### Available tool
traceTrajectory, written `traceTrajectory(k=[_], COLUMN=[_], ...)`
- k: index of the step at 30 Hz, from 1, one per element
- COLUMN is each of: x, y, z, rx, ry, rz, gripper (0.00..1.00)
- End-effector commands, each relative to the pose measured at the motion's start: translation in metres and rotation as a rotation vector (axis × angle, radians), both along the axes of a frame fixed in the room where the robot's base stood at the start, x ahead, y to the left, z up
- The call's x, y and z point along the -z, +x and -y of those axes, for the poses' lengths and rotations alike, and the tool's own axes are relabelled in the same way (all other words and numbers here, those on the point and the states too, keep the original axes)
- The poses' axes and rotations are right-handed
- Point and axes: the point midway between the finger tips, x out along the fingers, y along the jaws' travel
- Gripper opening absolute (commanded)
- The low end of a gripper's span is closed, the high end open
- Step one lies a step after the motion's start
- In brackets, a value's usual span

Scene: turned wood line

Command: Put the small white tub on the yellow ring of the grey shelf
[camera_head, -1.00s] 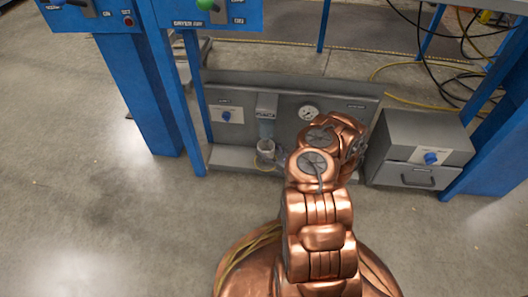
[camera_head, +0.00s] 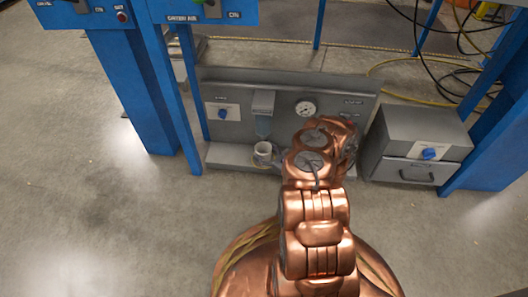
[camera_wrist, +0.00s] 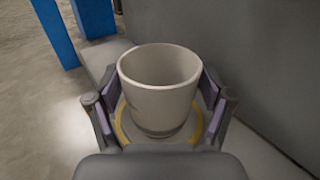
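The small white tub (camera_head: 263,149) stands upright on the ledge of the grey shelf (camera_head: 228,155), below a grey dispenser-like block. In the wrist view the tub (camera_wrist: 160,95) is empty and its base sits inside the yellow ring (camera_wrist: 124,126), which shows around it on both sides. My gripper (camera_wrist: 160,108) has its two fingers apart, one on each side of the tub. The ring shows between the tub's lower sides and the finger pads, so the fingers look open. Any contact near the rim is hard to tell.
The grey back panel (camera_head: 285,105) rises right behind the ledge, with a gauge (camera_head: 306,108) and a blue knob (camera_head: 222,114). A grey drawer box (camera_head: 414,150) stands to the right. Blue posts (camera_head: 183,100) stand on the left. The floor in front is clear.

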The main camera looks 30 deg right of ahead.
Motion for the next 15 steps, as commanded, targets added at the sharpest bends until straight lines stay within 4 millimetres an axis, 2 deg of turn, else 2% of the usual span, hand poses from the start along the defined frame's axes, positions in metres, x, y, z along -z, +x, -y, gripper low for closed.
traceTrajectory(k=[3,15], x=[0.0,-0.0031], y=[0.0,-0.0002], z=[-0.0001,-0.0002], rx=[0.0,0.0], ry=[0.0,0.001], rz=[0.0,0.001], gripper=[0.94,0.94])
